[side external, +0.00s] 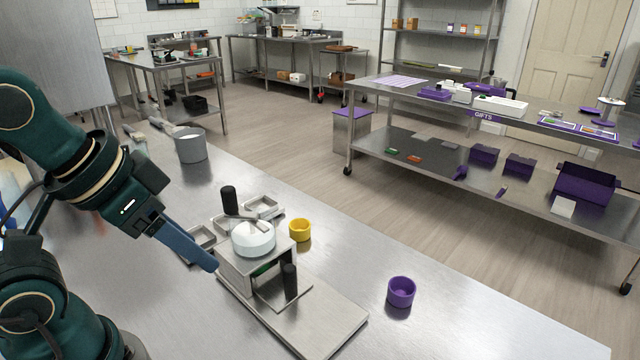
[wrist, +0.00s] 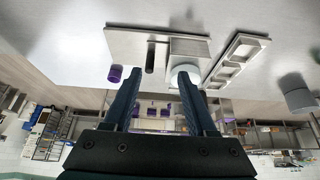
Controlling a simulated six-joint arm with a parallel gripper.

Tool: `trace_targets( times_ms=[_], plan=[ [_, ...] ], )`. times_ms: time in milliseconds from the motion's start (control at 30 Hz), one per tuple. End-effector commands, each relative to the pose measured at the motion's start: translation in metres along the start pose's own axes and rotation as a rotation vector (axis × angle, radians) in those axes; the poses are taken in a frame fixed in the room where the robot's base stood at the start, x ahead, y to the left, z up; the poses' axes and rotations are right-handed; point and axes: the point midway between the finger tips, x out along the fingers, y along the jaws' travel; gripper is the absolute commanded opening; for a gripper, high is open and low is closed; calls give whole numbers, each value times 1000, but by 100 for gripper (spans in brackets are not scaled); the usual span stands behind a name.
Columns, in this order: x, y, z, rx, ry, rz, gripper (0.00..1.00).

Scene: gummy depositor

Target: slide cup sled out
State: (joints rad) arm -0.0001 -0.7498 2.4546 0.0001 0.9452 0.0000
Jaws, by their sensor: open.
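The gummy depositor (side external: 238,275) stands on the steel bench, with a round white hopper (side external: 254,240) on top and a black-handled lever (side external: 230,202). Its long base plate (side external: 325,322) extends toward the front right. The cup sled (side external: 272,293) is a flat plate at the depositor's opening, with an upright black handle (side external: 290,282). This handle also shows in the wrist view (wrist: 150,58). My gripper (side external: 213,267) is open and empty, left of the depositor and apart from the sled handle. In the wrist view its two fingers (wrist: 157,85) are spread wide.
A yellow cup (side external: 300,230) stands behind the depositor, and a purple cup (side external: 401,291) stands to its right. Metal mould trays (side external: 263,207) lie behind and left of it. A grey pot (side external: 190,147) stands farther back. The bench's right front is clear.

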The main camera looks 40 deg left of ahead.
Motion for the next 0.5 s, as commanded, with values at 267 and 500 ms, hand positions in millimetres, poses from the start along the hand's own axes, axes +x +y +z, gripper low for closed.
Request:
trace_targets(
  times_ms=[267, 500],
  plan=[
    [-39, 0, -25, 4, -13, 1, 57],
    [-39, 3, -54, 35, -117, 9, 57]
  ],
)
